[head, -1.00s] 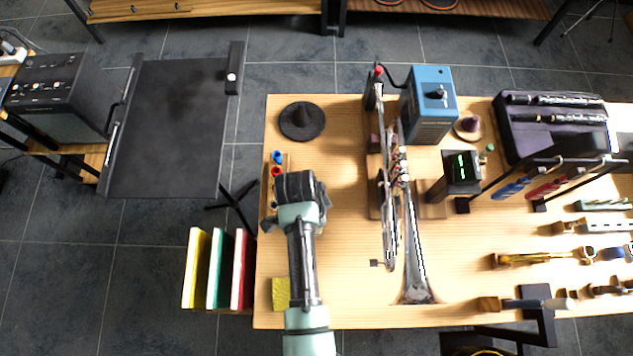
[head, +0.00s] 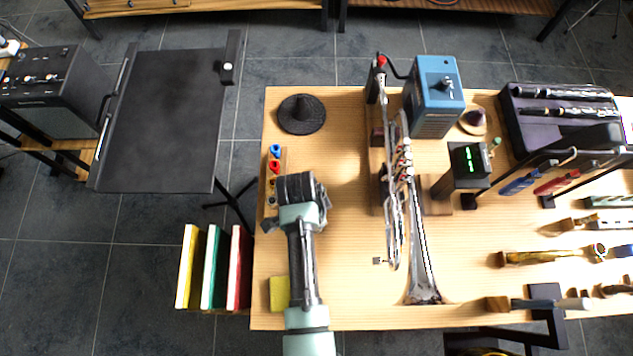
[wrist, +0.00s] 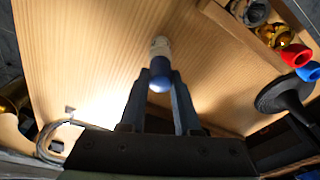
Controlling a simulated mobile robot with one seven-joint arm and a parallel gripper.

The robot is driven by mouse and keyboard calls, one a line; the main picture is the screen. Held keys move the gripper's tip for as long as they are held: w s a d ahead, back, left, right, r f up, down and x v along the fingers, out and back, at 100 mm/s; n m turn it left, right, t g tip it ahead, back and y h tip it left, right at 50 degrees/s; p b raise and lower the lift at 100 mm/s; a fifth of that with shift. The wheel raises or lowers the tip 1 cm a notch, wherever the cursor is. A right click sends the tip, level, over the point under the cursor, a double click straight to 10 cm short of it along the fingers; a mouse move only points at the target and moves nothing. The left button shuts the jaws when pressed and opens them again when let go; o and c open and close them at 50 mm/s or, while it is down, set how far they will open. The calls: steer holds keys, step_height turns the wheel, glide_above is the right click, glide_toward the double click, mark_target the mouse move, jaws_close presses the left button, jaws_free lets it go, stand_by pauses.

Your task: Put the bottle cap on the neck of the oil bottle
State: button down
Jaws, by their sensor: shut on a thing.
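My gripper (wrist: 161,82) points down over the left part of the table, its fingers closed on a small blue bottle cap (wrist: 159,80) in the wrist view. A small whitish piece, apparently the oil bottle (wrist: 160,47), shows just beyond the cap and in line with it. I cannot tell whether the two touch or leave a gap. In the head view my gripper (head: 298,200) hides both cap and bottle.
A wooden rack (head: 268,205) with blue and red pieces stands left of my gripper. A dark cone-shaped mute (head: 301,114) is behind it. A trumpet (head: 400,200) on its stand is to the right. A yellow sponge (head: 279,294) lies near the front left edge.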

steer(key=shift+f+b, duration=0.3)
steer(key=shift+f, duration=0.2)
steer(key=c, duration=0.5)
jaws_free()
steer(key=shift+c, duration=0.2)
steer(key=shift+r, duration=0.1)
step_height(320, 180, up, 13)
steer(key=a, duration=0.1)
steer(key=shift+s+a, duration=0.4)
steer(key=shift+s, duration=0.05)
steer(key=shift+f, duration=0.2)
